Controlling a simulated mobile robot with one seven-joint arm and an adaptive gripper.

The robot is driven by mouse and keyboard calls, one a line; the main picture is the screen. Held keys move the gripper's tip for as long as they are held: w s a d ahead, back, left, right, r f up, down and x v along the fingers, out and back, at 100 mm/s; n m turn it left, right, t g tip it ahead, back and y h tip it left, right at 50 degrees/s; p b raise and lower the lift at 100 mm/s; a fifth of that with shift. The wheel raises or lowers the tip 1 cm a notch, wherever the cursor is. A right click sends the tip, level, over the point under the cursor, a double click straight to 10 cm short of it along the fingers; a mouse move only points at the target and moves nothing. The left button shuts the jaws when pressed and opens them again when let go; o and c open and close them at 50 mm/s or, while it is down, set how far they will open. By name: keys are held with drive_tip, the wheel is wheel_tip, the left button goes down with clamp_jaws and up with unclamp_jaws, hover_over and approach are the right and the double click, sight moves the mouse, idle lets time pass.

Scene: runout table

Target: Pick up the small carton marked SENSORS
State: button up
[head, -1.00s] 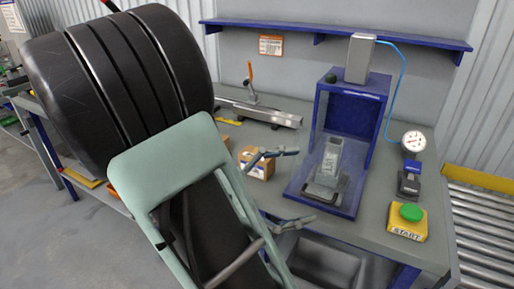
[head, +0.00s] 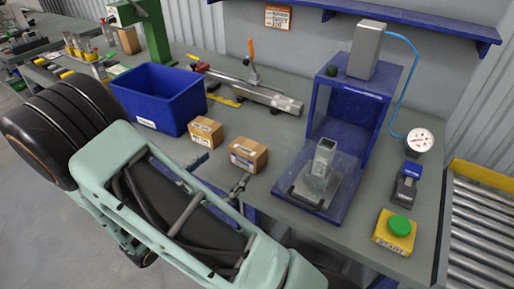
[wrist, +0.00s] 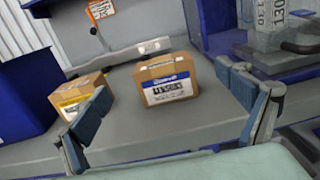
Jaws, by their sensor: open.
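Two small brown cartons stand on the grey bench. The right carton (head: 248,154) has a white and blue label; in the wrist view it (wrist: 167,80) lies ahead between my fingers. The left carton (head: 206,131) shows in the wrist view (wrist: 82,92) with a yellow and white label, partly behind my left finger. The print is too small to tell which is marked SENSORS. My gripper (wrist: 165,100) is open and empty, apart from the right carton. In the head view it (head: 239,186) is at the bench front, partly hidden by my arm.
A blue bin (head: 158,98) stands left of the cartons. A blue press (head: 350,105) with a clear guard stands to the right. A toggle clamp on a rail (head: 250,90) lies behind. A green START button (head: 399,226) and roller conveyor (head: 475,240) are far right.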

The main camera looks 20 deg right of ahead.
sight(248, 146)
drive_tip(key=x, duration=0.5)
drive_tip(key=shift+f, duration=0.1)
drive_tip(key=x, duration=0.3)
drive_tip(key=p+x, duration=0.1)
drive_tip(key=x, duration=0.1)
drive_tip(key=shift+w+d+f, duration=0.15)
drive_tip(key=shift+d+f, duration=0.1)
drive_tip(key=shift+d, duration=0.1)
drive_tip(key=c, duration=1.3)
